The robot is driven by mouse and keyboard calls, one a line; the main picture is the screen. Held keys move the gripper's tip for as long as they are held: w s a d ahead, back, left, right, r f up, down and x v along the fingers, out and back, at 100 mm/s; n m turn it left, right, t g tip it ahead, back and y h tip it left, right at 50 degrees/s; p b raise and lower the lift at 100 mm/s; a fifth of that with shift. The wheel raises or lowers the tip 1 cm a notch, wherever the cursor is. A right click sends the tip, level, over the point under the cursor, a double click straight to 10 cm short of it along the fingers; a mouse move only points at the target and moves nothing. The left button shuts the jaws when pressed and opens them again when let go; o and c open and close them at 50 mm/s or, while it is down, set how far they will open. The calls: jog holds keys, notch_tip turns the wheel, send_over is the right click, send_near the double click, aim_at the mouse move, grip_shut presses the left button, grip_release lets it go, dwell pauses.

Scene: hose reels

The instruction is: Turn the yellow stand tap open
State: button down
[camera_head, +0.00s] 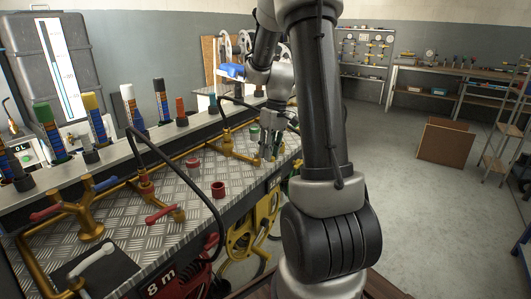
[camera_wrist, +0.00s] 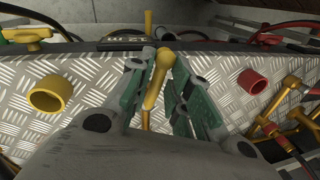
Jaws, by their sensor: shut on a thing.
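The yellow stand tap's lever (camera_wrist: 153,88) shows in the wrist view as a yellow bar with a round knob at its far end. My gripper (camera_wrist: 164,66) has its green-padded fingers closed on either side of this lever, near the knob. In the head view my gripper (camera_head: 268,156) is low over the checker-plate bench top (camera_head: 205,215), near its front edge. There the lever is hidden by the fingers and my arm. The tap's body below the lever is not clearly seen.
A yellow ring (camera_wrist: 50,93) and a red ring (camera_wrist: 252,81) stand on the plate beside my fingers. Brass pipes with a red-handled tap (camera_head: 165,214) and a white-handled tap (camera_head: 92,262) lie left. Hose reels (camera_head: 240,240) hang below the edge.

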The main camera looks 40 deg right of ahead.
jog(key=shift+w+d+n+g, duration=0.15)
jog(key=shift+d+n, duration=0.2)
jog(key=shift+n, duration=0.35)
jog(key=shift+w+d+n+g, duration=0.15)
jog(key=shift+d+n, duration=0.15)
jog(key=shift+n, duration=0.4)
jog(key=c, duration=1.5)
grip_release()
jog(key=shift+d, duration=0.1)
jog(key=v, duration=1.2)
